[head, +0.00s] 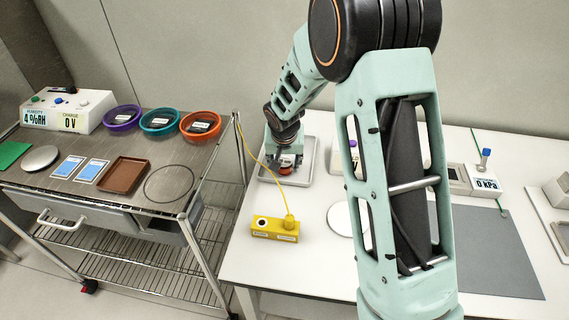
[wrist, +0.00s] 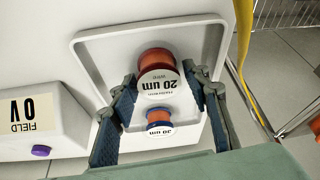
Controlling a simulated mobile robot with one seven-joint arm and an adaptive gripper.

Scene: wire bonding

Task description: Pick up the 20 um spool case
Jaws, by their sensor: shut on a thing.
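The 20 um spool case (wrist: 158,84) is a round orange-red case with a white label reading "20 um", upside down in the wrist view. It sits between the two fingertips of my gripper (wrist: 159,75), which is shut on it. In the head view my gripper (head: 287,160) holds the case (head: 286,170) over the pale tray (head: 268,179). A smaller-looking blue-and-orange case labelled 30 um (wrist: 159,128) is in the tray (wrist: 88,45), nearer my palm. I cannot tell if the held case is clear of the tray floor.
A yellow box (head: 275,235) with a cord stands in front of the tray. A white "FIELD 0 V" meter (wrist: 35,120) stands beside the tray. A cart (head: 130,205) at left carries several coloured bowls. A grey mat (head: 480,250) lies on the right.

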